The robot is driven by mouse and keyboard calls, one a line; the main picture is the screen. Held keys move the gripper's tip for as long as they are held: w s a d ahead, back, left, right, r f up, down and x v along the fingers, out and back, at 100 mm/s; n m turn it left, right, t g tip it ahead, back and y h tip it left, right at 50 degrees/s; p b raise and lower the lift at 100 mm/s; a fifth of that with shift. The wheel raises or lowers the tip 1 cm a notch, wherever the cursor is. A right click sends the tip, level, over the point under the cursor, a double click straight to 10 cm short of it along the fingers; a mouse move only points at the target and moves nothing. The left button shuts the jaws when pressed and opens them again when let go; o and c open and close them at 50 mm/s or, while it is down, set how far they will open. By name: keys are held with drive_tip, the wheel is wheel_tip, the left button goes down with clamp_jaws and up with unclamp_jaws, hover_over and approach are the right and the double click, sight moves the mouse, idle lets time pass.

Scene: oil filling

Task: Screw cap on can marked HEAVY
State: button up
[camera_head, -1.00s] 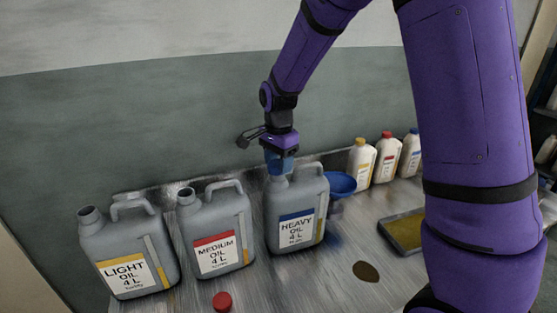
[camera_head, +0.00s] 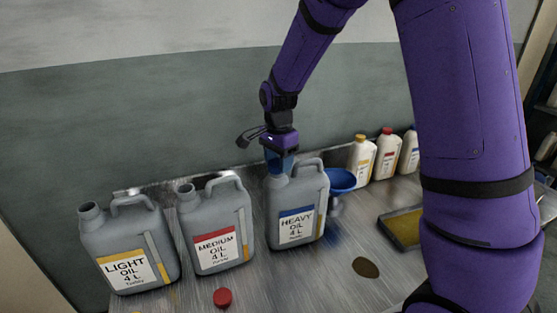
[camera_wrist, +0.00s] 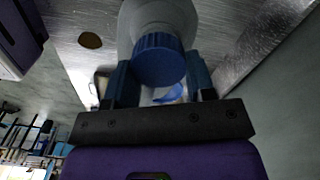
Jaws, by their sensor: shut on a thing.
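The grey can marked HEAVY (camera_head: 296,225) stands upright on the metal bench, its blue-striped label facing me. My gripper (camera_head: 279,160) points down over its neck. In the wrist view my gripper (camera_wrist: 160,82) has its two blue fingers on either side of a ribbed blue cap (camera_wrist: 158,62) and is shut on it. The cap lines up with the grey can's neck (camera_wrist: 157,14) beyond it. I cannot tell how far the cap is seated on the thread. In the head view the fingers hide the cap.
The open-necked MEDIUM can (camera_head: 214,225) and LIGHT can (camera_head: 128,245) stand to the left. A red cap (camera_head: 222,297) lies in front. A blue funnel (camera_head: 341,181) is close right of the HEAVY can, with white bottles (camera_head: 386,155) and a tray (camera_head: 402,228) beyond. An oil spot (camera_head: 366,267) marks the bench.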

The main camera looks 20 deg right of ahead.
drive_tip(key=shift+f, duration=0.35)
drive_tip(key=o, duration=1)
wheel_tip(320, 180, up, 11)
drive_tip(key=s+d+r+n+t, duration=0.1)
drive_tip(key=s+d+r+n, duration=0.1)
drive_tip(key=s+r+n, duration=0.45)
drive_tip(key=s+d+r+n+t, duration=0.1)
drive_tip(key=s+d+r+t, duration=0.15)
drive_tip(key=s, duration=0.65)
drive_tip(key=s+n, duration=0.2)
drive_tip(key=s, duration=0.2)
drive_tip(key=s+d+n+t, duration=0.1)
drive_tip(key=s+n, duration=0.1)
drive_tip(key=s, duration=0.3)
drive_tip(key=s+d+r+n, duration=0.1)
drive_tip(key=s+n, duration=0.1)
drive_tip(key=s, duration=0.2)
drive_tip(key=shift+s+t, duration=0.35)
drive_tip(key=shift+s, duration=0.05)
drive_tip(key=shift+c, duration=0.7)
